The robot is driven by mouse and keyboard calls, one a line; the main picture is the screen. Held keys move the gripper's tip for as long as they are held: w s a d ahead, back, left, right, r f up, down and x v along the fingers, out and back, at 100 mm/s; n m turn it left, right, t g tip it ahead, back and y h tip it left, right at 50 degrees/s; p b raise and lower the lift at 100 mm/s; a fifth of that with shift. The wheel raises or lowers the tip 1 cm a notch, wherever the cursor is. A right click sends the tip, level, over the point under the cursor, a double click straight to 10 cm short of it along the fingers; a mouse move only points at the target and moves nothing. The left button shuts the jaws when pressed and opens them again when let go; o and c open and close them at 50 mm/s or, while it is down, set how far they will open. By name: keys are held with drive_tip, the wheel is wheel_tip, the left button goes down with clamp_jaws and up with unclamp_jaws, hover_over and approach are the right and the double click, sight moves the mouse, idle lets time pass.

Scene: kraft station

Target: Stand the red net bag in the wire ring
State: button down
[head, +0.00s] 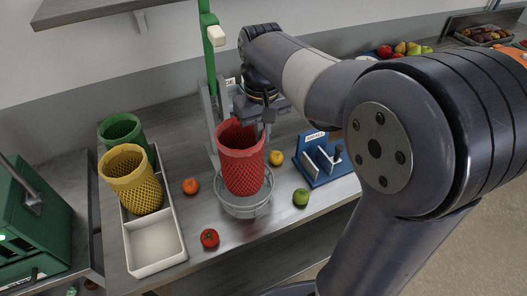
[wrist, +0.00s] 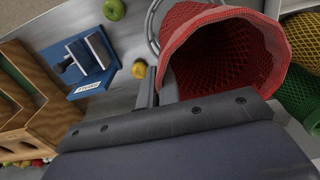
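The red net bag (head: 242,160) is upright and open at the top, with its lower end over or inside the wire ring (head: 246,208). I cannot tell whether its base rests there. My gripper (head: 266,127) is at the bag's right rim in the head view. In the wrist view, the fingers (wrist: 158,90) meet the rim of the red net bag (wrist: 225,55) and appear closed on its wall. Part of the wire ring (wrist: 152,28) shows behind the bag in the wrist view.
A white tray (head: 155,246) at left holds a yellow net bag (head: 138,182) and a green one (head: 120,130). A blue sealing stand (head: 322,160) is at right. A tomato (head: 209,238), an orange (head: 190,186), a lime (head: 300,197) and a yellow fruit (head: 276,157) lie around the ring.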

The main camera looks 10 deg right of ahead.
drive_tip(key=shift+f, duration=2.2)
drive_tip(key=shift+f, duration=0.3)
drive_tip(key=c, duration=1.6)
unclamp_jaws()
drive_tip(key=shift+c, duration=0.2)
wheel_tip(320, 180, up, 13)
hover_over(263, 148)
drive_tip(key=shift+w+f, duration=0.15)
drive_tip(key=shift+w, duration=0.25)
drive_tip(key=shift+f, duration=0.15)
